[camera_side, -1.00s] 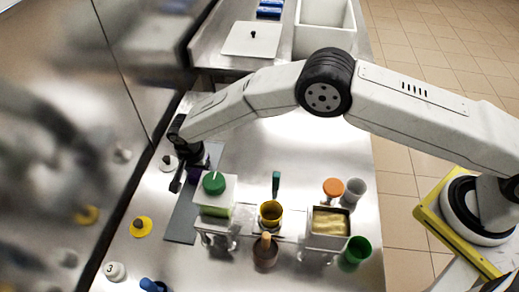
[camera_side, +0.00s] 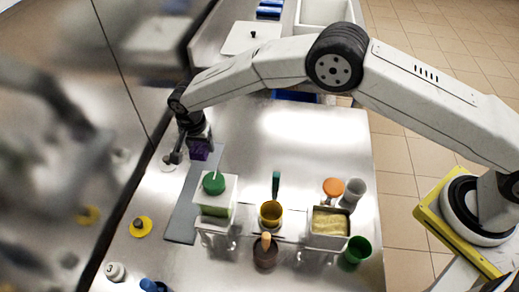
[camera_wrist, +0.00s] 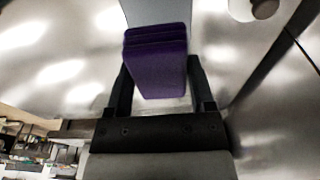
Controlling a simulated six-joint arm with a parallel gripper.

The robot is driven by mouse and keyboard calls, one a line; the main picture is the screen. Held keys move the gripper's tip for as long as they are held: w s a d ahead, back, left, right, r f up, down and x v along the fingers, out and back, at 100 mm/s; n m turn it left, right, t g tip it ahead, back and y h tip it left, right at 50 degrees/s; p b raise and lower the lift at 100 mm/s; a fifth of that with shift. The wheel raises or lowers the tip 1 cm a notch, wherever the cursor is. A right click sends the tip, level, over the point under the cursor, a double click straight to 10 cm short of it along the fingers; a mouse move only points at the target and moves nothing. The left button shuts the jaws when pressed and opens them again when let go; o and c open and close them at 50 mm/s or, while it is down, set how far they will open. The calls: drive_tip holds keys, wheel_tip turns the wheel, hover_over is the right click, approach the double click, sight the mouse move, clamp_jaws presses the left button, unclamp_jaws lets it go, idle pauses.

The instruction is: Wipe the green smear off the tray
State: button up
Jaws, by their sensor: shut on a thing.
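My gripper (camera_side: 188,150) is at the left of the steel table, above the far end of a flat grey strip (camera_side: 181,224). It is shut on a purple block (camera_side: 201,149), which looks like a sponge. In the wrist view the purple block (camera_wrist: 158,62) sits between the two dark fingers of my gripper (camera_wrist: 160,85). The grey strip (camera_wrist: 150,10) shows beyond the block. I cannot make out a green smear in either view, and I cannot tell for sure which surface is the tray.
A white-framed container with a green knob (camera_side: 213,184) stands right of the strip. A yellow cup (camera_side: 271,213), a box of yellowish contents (camera_side: 328,222) and a green cup (camera_side: 356,251) stand further right. A yellow disc (camera_side: 141,227) lies left. The table's far middle is clear.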

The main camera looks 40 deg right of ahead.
drive_tip(key=shift+r, duration=1.3)
drive_tip(key=shift+r, duration=0.1)
